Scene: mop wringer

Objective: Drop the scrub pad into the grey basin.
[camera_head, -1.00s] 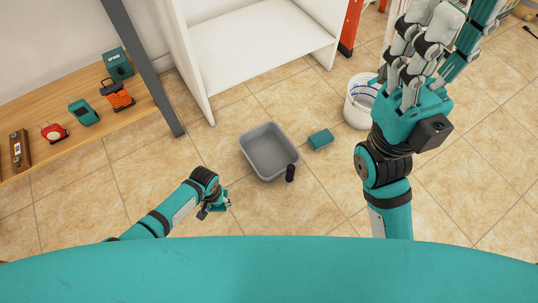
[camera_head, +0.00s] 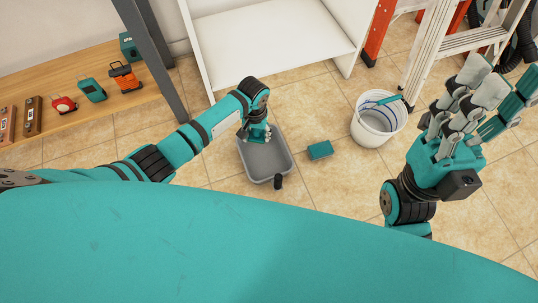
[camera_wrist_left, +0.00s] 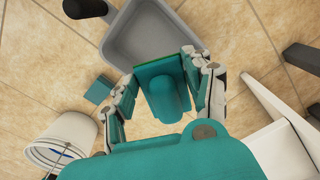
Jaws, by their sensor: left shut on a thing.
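The grey basin (camera_head: 285,164) stands on the tiled floor; it also shows in the left wrist view (camera_wrist_left: 124,50), with a black handle at its rim. My left gripper (camera_head: 257,130) is over the basin's far left part. In the left wrist view its fingers (camera_wrist_left: 163,90) are shut on the scrub pad (camera_wrist_left: 160,68), a teal block with a rounded teal grip. The pad is held over the basin and covers part of it. My right gripper (camera_head: 478,108) is raised at the right with its fingers spread, and nothing shows in it.
A small teal block (camera_head: 320,150) lies on the floor right of the basin. A white bucket (camera_head: 378,124) stands farther right. A white shelf unit (camera_head: 270,45) and a ladder (camera_head: 440,50) are behind. A wooden shelf (camera_head: 150,88) with several tools is at the left.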

